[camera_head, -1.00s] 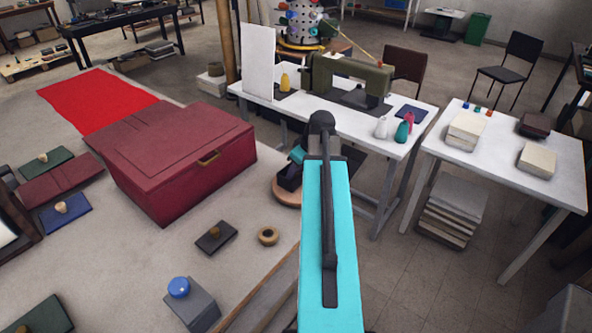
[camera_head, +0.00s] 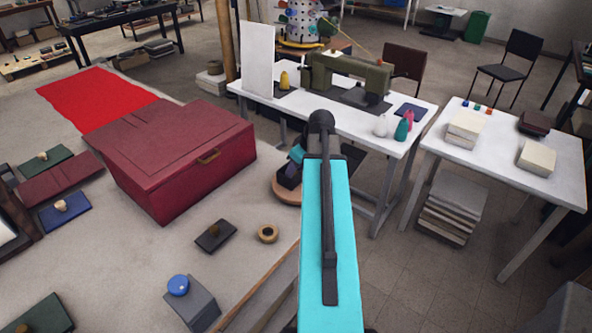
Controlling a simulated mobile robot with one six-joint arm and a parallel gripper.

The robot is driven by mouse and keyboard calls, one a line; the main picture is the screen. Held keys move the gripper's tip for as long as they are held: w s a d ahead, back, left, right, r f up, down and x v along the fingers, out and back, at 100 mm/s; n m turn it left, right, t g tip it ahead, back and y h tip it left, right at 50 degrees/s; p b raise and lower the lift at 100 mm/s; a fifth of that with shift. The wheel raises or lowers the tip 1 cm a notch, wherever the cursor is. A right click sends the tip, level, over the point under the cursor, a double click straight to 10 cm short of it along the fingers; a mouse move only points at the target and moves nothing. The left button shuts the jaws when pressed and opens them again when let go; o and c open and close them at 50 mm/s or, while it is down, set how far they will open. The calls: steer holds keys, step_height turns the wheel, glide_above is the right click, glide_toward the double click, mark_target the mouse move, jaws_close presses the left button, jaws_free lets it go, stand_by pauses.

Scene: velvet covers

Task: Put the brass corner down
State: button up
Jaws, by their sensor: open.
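My gripper (camera_head: 288,177) is only partly seen, dark with a teal part, just left of my cyan arm. It is over or beside a round wooden piece (camera_head: 281,194) at the table's right edge. The jaws are open; my arm hides much of them. I cannot make out a loose brass corner in this view; it may be hidden behind my gripper or arm.
A white table (camera_head: 400,148) with a sewing machine (camera_head: 348,75) stands beyond my arm.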

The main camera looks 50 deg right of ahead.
steer(key=shift+r, duration=0.3)
steer(key=b+v, duration=0.3)
steer(key=v, duration=0.8)
steer(key=shift+s+r+b, duration=0.15)
steer(key=shift+r+b, duration=0.2)
steer(key=shift+b, duration=0.05)
stand_by(0.7)
